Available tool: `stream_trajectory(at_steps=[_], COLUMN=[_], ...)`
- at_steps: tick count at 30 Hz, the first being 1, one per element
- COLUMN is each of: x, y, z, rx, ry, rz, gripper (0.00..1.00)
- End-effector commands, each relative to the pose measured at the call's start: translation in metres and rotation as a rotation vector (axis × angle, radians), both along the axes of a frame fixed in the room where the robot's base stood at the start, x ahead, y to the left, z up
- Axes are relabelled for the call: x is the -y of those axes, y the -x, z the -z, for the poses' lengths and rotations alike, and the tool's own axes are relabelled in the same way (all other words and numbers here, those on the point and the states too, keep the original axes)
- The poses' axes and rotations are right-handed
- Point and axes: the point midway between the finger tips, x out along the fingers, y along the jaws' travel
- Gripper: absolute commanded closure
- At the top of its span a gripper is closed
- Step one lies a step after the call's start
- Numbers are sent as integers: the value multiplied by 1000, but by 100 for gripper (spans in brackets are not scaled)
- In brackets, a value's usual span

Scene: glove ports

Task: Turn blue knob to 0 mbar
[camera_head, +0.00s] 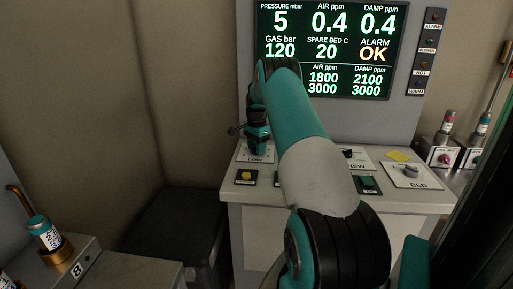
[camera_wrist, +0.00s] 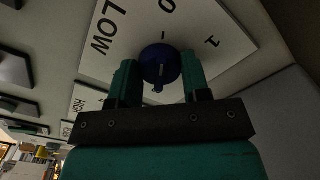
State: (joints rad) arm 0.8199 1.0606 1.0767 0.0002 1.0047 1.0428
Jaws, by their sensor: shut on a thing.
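The blue knob (camera_wrist: 160,66) sits on a white dial plate (camera_wrist: 215,30) in the wrist view. The plate carries the word LOW, a 0, a 1 and a short tick mark. My gripper (camera_wrist: 160,76) is shut on the knob, with one teal finger on each side of it. A small pale mark on the knob faces the gripper's palm. In the head view my gripper (camera_head: 257,146) points down over the plate marked LOW (camera_head: 244,153) and hides the knob there. The display (camera_head: 325,50) reads pressure 5 mbar.
A yellow button (camera_head: 246,175) is in front of the LOW plate. A green switch (camera_head: 367,182) and a BED knob (camera_head: 411,170) are to the right on the same console. A dark box (camera_head: 175,225) stands left of the console.

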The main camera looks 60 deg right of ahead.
Motion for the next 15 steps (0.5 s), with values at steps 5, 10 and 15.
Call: stream_trajectory(at_steps=[5, 10, 15], x=[0, 0, 0], y=[-1, 0, 0], z=[-1, -1, -2], rx=[3, 2, 2], ry=[2, 2, 2], rz=[-2, -1, 0], gripper=[36, 31, 31])
